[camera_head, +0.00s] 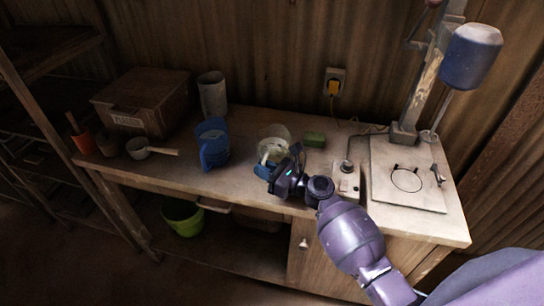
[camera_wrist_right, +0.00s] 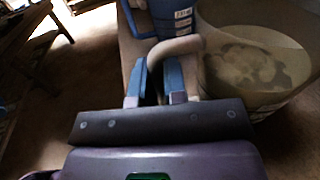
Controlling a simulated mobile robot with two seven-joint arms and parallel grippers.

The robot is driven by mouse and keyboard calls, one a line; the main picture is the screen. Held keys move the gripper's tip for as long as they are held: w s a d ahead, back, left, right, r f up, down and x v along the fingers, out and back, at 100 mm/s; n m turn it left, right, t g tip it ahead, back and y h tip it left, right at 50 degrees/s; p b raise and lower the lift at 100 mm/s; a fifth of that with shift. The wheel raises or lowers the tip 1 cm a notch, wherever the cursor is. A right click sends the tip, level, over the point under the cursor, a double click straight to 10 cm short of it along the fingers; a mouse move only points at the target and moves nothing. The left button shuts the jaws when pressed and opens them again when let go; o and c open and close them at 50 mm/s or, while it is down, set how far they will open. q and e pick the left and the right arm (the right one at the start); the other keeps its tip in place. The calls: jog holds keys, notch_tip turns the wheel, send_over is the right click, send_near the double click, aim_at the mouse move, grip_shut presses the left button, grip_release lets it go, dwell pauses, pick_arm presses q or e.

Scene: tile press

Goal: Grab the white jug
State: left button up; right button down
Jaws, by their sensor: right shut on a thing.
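The white jug (camera_head: 273,133) stands on the workbench, right of the blue jug (camera_head: 212,150). It looks pale, with some murky contents. In the right wrist view the jug (camera_wrist_right: 255,65) fills the right side, and its pale curved handle (camera_wrist_right: 176,46) passes between the blue fingers. My right gripper (camera_head: 269,166) is at the near side of the jug. In the wrist view the gripper (camera_wrist_right: 165,75) is shut on the handle. The lower part of the jug is partly hidden by the gripper in the head view. My left gripper is in neither view.
A wooden box (camera_head: 142,103), a grey cylinder (camera_head: 212,95) and a saucepan (camera_head: 139,149) stand to the left. A green block (camera_head: 314,139) lies just right of the jug. A press (camera_head: 404,130) with its plate is at the right. A green bucket (camera_head: 183,217) is below.

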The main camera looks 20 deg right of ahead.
jog(key=shift+r, duration=0.25)
dwell(0.3)
jog(key=shift+r+p, duration=0.45)
jog(key=shift+r, duration=0.55)
notch_tip(320, 180, up, 18)
jog(key=p, duration=0.5)
jog(key=shift+f+p, duration=0.25)
jog(key=shift+p, duration=0.1)
